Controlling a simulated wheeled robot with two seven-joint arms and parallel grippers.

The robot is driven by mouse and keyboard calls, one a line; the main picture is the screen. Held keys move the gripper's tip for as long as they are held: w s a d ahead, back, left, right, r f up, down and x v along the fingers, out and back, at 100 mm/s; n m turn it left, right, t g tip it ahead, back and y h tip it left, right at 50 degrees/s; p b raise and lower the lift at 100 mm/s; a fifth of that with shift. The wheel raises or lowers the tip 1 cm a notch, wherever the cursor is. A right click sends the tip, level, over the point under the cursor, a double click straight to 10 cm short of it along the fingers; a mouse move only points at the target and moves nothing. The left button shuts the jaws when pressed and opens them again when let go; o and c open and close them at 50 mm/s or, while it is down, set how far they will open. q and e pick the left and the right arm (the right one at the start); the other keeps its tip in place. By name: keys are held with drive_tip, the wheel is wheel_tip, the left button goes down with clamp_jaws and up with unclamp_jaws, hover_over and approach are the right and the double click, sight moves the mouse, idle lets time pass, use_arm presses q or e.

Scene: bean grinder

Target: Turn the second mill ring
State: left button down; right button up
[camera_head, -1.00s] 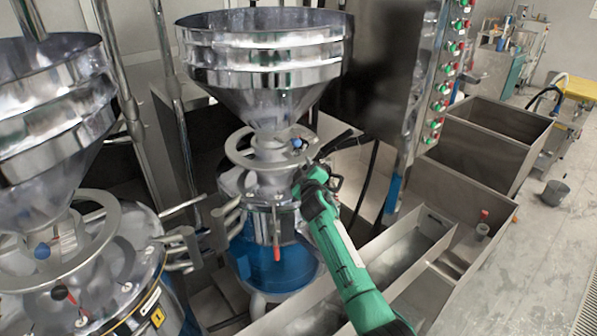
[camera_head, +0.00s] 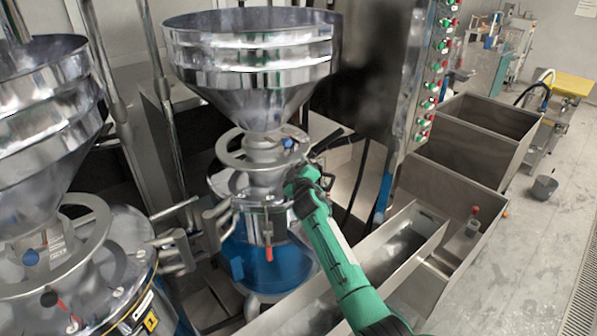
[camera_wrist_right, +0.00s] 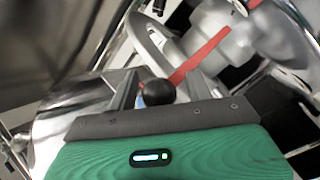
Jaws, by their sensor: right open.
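The second mill, in the middle of the head view, has a steel hopper (camera_head: 255,65) above a flat grey ring (camera_head: 226,157). A small blue ball (camera_head: 288,143) shows at the ring's right side. My right gripper (camera_head: 291,183) is just below and right of the ring; its fingertips are hard to make out there. In the right wrist view its two fingers (camera_wrist_right: 162,90) are apart, with a dark ball knob (camera_wrist_right: 157,92) showing between them. I cannot tell if they touch it. The ring (camera_wrist_right: 150,40) shows beyond the fingers. My left gripper is not in view.
Another mill with its own ring (camera_head: 95,235) stands at the left. A steel trough (camera_head: 405,250) and bins (camera_head: 480,140) lie to the right. A control panel (camera_head: 425,100) with several buttons rises behind. Metal clamps (camera_head: 185,250) stick out between the mills.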

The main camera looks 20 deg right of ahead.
drive_tip(key=shift+s+f, duration=0.15)
drive_tip(key=shift+s, duration=0.5)
drive_tip(key=s+a+b, duration=0.2)
drive_tip(key=s+b, duration=0.1)
drive_tip(key=s, duration=0.9)
drive_tip(key=shift+a, duration=0.2)
